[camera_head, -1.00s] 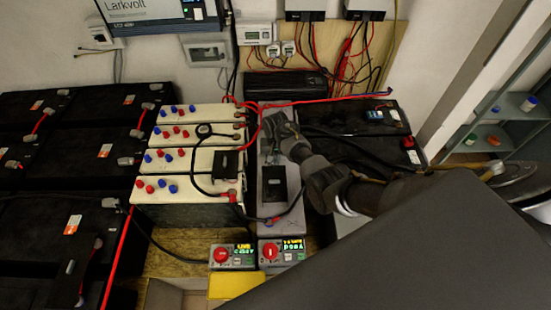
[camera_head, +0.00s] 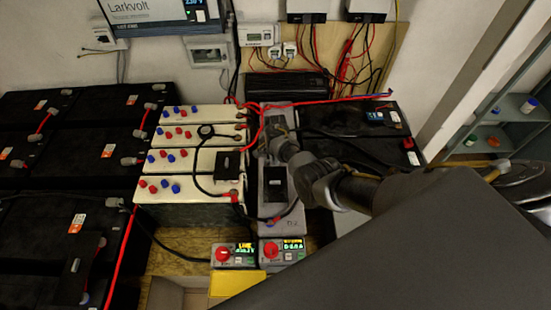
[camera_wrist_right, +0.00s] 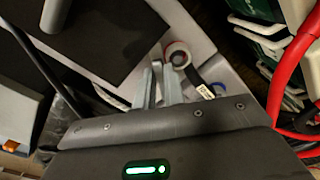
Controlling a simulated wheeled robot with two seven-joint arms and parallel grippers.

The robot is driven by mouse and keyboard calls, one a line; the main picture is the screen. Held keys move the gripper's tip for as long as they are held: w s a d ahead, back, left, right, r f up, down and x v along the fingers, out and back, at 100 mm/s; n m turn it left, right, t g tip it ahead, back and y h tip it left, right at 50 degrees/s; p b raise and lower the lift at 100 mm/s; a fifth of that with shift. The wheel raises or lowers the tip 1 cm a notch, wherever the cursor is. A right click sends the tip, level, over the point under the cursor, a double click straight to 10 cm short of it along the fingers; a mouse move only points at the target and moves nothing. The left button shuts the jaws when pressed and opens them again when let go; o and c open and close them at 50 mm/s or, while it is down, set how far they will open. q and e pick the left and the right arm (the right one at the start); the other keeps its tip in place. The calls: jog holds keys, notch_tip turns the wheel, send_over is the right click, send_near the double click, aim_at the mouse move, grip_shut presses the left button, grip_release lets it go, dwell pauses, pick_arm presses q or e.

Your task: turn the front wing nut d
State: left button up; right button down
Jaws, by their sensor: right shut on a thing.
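My right gripper (camera_head: 264,138) reaches in from the right, over the far part of a narrow grey battery (camera_head: 274,214) in the middle of the head view. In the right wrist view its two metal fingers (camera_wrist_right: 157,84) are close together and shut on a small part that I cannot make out. I cannot pick out front wing nut d. Beside the fingertips is a white and red ring-shaped piece (camera_wrist_right: 178,54) with a dark strip running from it. A black square pad (camera_wrist_right: 105,38) lies to the left of them. My left gripper is not in view.
Cream batteries (camera_head: 190,186) with red and blue caps stand left of the grey one, black batteries (camera_head: 350,122) right. A red cable (camera_head: 330,99) crosses behind. Two units with red knobs (camera_head: 222,254) and a yellow block (camera_head: 236,284) are in front.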

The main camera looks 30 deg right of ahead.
jog(key=m, duration=0.2)
jog(key=shift+w+a+m, duration=0.1)
jog(key=shift+w+m, duration=0.1)
jog(key=shift+m, duration=0.2)
jog(key=m+b, duration=0.1)
jog(key=m, duration=0.1)
jog(key=shift+w+m, duration=0.15)
jog(key=shift+m, duration=0.25)
jog(key=m, duration=0.1)
jog(key=m+b, duration=0.1)
jog(key=m, duration=0.3)
jog(key=shift+w+b, duration=0.25)
jog(key=shift+b, duration=0.15)
jog(key=shift+m, duration=0.3)
jog(key=c, duration=1.5)
grip_release()
notch_tip(320, 180, up, 11)
jog(key=p, duration=0.3)
jog(key=shift+p, duration=0.35)
